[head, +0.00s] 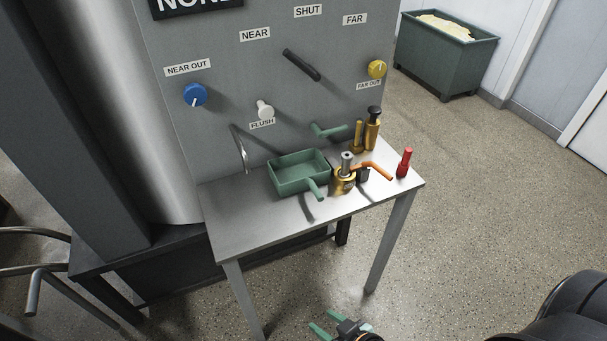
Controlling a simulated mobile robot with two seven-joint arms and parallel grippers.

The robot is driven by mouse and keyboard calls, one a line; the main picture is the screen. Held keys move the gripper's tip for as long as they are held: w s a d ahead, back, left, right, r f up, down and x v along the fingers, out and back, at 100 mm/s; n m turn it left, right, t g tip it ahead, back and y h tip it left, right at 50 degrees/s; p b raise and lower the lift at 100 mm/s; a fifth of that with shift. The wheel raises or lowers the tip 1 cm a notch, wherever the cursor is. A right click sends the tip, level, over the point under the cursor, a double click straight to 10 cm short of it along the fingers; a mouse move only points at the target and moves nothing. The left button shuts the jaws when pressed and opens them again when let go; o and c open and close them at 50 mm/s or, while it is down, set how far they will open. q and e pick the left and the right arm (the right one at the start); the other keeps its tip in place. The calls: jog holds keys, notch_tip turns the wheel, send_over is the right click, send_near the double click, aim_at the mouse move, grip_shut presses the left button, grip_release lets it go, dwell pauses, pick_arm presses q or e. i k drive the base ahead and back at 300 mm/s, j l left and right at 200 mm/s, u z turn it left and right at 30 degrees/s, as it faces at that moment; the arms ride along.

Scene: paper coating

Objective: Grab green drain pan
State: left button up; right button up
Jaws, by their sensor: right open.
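The green drain pan (285,188) is a rectangular open tray on the metal table (250,225), close to the grey panel. Its short green handle points toward the table's front edge. The pan looks empty. My right gripper (324,323) shows at the bottom edge of the head view, with its green fingers apart and nothing between them. It is in front of the table, well away from the pan. My left gripper is not in view.
A brass valve with an orange lever (376,170) stands just right of the pan. A red-handled item (404,162) and brass fittings (372,130) are farther right. A hooked metal spout (240,150) rises behind the pan's left side. The table's front left is clear.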

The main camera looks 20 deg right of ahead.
aim_at(292, 173)
jog(key=k+l+z, duration=0.2)
jog(key=k, duration=0.45)
jog(key=j+z, duration=0.15)
jog(key=z, duration=1.25)
jog(key=j+z, duration=0.1)
jog(key=j, duration=0.35)
jog(key=i+j+z, duration=0.1)
jog(key=j, duration=0.3)
jog(key=i+j, duration=0.1)
jog(key=j, duration=1.15)
jog(key=i+j, duration=0.15)
jog(key=j, duration=0.5)
